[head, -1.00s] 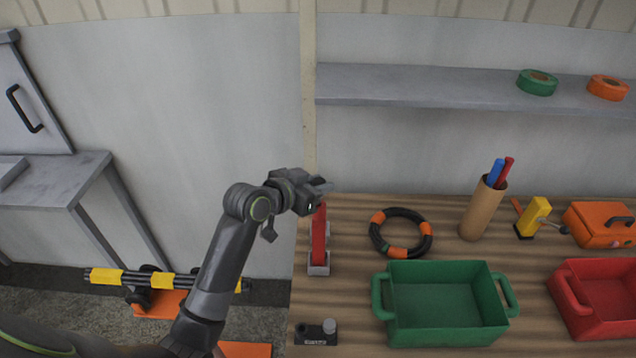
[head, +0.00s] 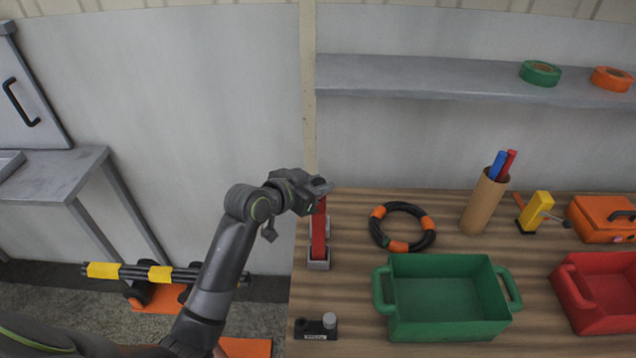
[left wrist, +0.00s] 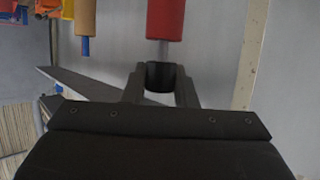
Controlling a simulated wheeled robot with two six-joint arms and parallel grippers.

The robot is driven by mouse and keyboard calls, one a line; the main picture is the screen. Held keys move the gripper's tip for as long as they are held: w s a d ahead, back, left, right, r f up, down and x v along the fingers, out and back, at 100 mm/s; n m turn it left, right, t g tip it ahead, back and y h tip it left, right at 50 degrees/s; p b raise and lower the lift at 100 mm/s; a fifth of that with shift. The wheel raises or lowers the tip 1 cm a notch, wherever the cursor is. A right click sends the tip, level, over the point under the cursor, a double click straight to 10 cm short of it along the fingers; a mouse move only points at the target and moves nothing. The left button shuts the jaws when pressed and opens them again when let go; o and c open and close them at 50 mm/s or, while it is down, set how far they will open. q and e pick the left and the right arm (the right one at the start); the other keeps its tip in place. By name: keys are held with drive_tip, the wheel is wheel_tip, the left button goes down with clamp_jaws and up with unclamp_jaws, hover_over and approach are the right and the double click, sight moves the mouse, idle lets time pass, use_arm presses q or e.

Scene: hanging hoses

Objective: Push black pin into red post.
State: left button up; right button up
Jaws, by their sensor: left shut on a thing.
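The red post (head: 318,236) stands in a grey base (head: 318,265) at the left edge of the wooden bench. My left gripper (head: 319,187) is over the top of the post and hides that end in the head view. In the left wrist view, the gripper (left wrist: 163,76) is shut on the black pin (left wrist: 161,76), a short black piece between its fingers. There the red post (left wrist: 165,20) is in line with the pin, and a thin grey rod (left wrist: 163,48) shows between them. I cannot tell how deep the rod sits. My right gripper is not seen.
Right of the post lie a black and orange ring (head: 403,226), a green bin (head: 445,325) and a brown marker holder (head: 480,208). A small black device (head: 312,329) lies at the bench's front left. A grey shelf (head: 440,80) runs along the wall.

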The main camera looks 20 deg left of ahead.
use_arm(q)
drive_tip(key=shift+f+b, duration=0.65)
drive_tip(key=shift+f, duration=0.4)
drive_tip(key=o, duration=1.1)
drive_tip(key=shift+c, duration=0.2)
drive_tip(key=b+v, duration=0.2)
drive_tip(key=v, duration=1.5)
drive_tip(key=shift+r, duration=0.15)
drive_tip(key=shift+s, duration=0.15)
